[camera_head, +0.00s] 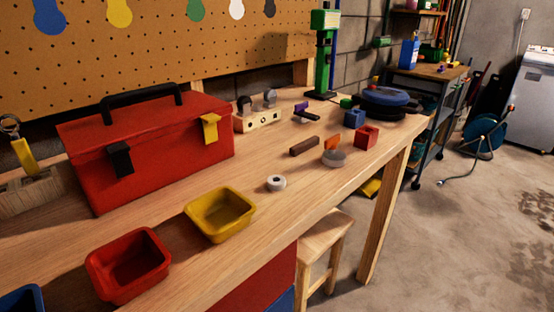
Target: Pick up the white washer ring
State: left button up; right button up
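The white washer ring (276,183) lies flat on the wooden workbench (330,196), right of the yellow bin (220,214). It is small and pale, with a dark hole in its middle. Nothing touches it. Neither my left nor my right gripper shows in the head view.
A red bin (128,264) and a red toolbox (145,150) stand to the left. A grey round object (333,158), a dark brown bar (304,146) and a red block (367,136) lie further right. The bench around the ring is clear. A wooden stool (325,232) stands by the front edge.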

aim_at(276, 182)
jog(key=i+l+u, duration=0.15)
jog(key=u, duration=0.3)
jog(key=i+l+u, duration=0.2)
jog(key=u, duration=0.25)
jog(key=i+l+u, duration=0.25)
jog(key=u, duration=0.2)
